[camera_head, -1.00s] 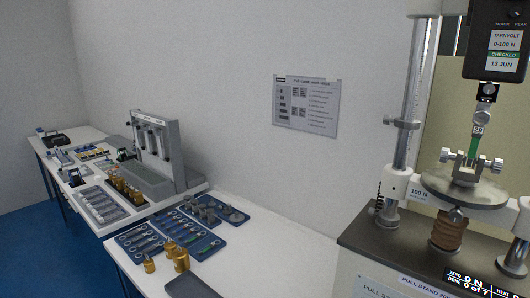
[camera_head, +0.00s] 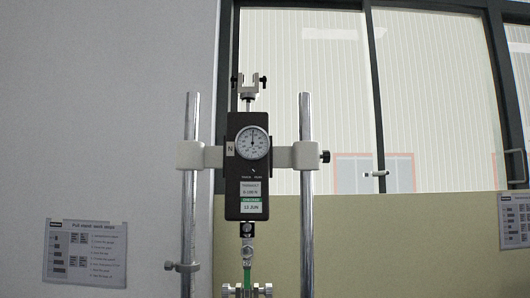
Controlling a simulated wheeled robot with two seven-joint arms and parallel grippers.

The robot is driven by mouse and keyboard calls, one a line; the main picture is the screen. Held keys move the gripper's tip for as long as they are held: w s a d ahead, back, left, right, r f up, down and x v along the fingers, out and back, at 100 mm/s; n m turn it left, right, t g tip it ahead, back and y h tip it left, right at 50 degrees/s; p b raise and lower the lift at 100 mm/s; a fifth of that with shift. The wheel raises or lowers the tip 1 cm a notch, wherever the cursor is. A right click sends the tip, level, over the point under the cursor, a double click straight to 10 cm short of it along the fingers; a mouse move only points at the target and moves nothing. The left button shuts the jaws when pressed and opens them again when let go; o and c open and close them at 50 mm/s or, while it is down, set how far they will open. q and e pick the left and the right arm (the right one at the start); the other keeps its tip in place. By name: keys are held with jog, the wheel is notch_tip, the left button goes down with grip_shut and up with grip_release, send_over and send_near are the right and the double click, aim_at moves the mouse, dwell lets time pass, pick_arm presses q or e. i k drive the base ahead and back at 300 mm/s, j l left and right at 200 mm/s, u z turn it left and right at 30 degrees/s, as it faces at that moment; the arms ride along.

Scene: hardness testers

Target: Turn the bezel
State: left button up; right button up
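The force gauge (camera_head: 247,180) is a black upright body on a white crosshead between two steel columns. Its round white dial is ringed by the bezel (camera_head: 252,143) near the top of the body. A thin dark needle shows on the dial, pointing roughly upward. Labels and a green "checked" strip sit below the dial. Under the gauge, a hook holds a green piece (camera_head: 247,275) that runs down to a clamp (camera_head: 247,291) at the bottom edge. Neither of my grippers is in view.
The left column (camera_head: 190,110) and right column (camera_head: 306,120) flank the gauge, with a dark knob (camera_head: 325,157) at the crosshead's right end. A clamp fixture (camera_head: 248,88) tops the gauge. A printed sheet (camera_head: 85,253) hangs on the left wall. Windows stand behind.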

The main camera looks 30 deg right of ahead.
aim_at(243, 139)
jog(key=z, duration=1.05)
